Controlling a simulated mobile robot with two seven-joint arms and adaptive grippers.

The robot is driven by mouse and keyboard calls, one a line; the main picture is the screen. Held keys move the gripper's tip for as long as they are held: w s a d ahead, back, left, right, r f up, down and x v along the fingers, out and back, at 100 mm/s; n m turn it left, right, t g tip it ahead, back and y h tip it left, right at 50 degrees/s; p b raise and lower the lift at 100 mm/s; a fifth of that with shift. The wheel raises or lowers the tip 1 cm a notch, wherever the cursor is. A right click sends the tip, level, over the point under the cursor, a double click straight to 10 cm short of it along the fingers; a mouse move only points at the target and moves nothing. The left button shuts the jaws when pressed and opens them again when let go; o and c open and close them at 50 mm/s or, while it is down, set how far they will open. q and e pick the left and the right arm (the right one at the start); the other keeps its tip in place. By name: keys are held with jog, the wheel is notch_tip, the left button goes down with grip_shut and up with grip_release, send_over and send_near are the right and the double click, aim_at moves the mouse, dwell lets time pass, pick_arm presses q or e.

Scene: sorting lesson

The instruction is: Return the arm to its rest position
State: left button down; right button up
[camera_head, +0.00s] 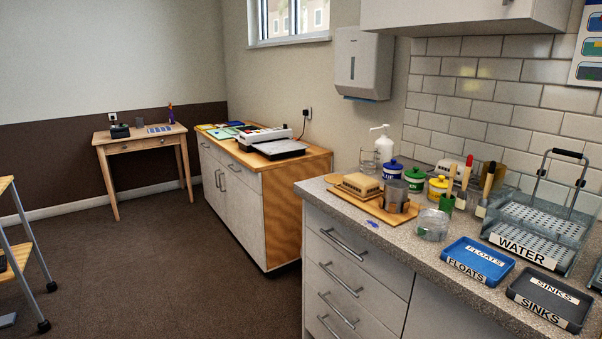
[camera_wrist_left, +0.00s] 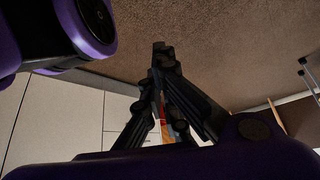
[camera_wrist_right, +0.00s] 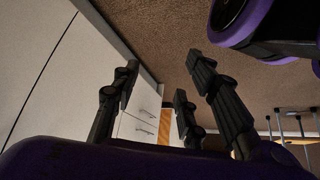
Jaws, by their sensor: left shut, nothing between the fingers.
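Neither arm shows in the head view. In the left wrist view my left gripper (camera_wrist_left: 162,52) is shut and empty, its dark fingers meeting at the tips over the brown floor (camera_wrist_left: 215,45). In the right wrist view my right gripper (camera_wrist_right: 162,72) is open, its fingers apart with nothing between them. White cabinet fronts (camera_wrist_right: 55,60) lie to the left of both grippers. A purple and black part of my own body shows at the top of each wrist view.
The grey counter (camera_head: 400,248) at right holds a blue floats tray (camera_head: 478,260), a black sinks tray (camera_head: 550,298), a water tank (camera_head: 530,228), paint pots and a wooden board (camera_head: 352,200). A wooden-topped cabinet (camera_head: 283,215) and a small table (camera_head: 140,142) stand behind. The floor between is clear.

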pick_arm(q)
jog(key=w+r+t+p, duration=0.1)
jog(key=w+r+p, duration=0.3)
jog(key=r+p, duration=0.3)
jog(key=w+r+t+p, duration=0.1)
jog(key=w+r+p, duration=0.2)
jog(key=r+p, duration=0.4)
notch_tip(320, 180, up, 3)
jog(key=shift+w+d+f, duration=0.1)
jog(key=shift+w+d, duration=0.1)
jog(key=shift+w, duration=0.15)
pick_arm(e)
jog(key=w+r+t, duration=0.1)
jog(key=w+r, duration=0.2)
jog(key=r, duration=0.5)
jog(key=w+r+t, duration=0.1)
jog(key=w+r, duration=0.2)
jog(key=r, duration=0.5)
jog(key=shift+w+a+r, duration=0.15)
jog(key=shift+w, duration=0.2)
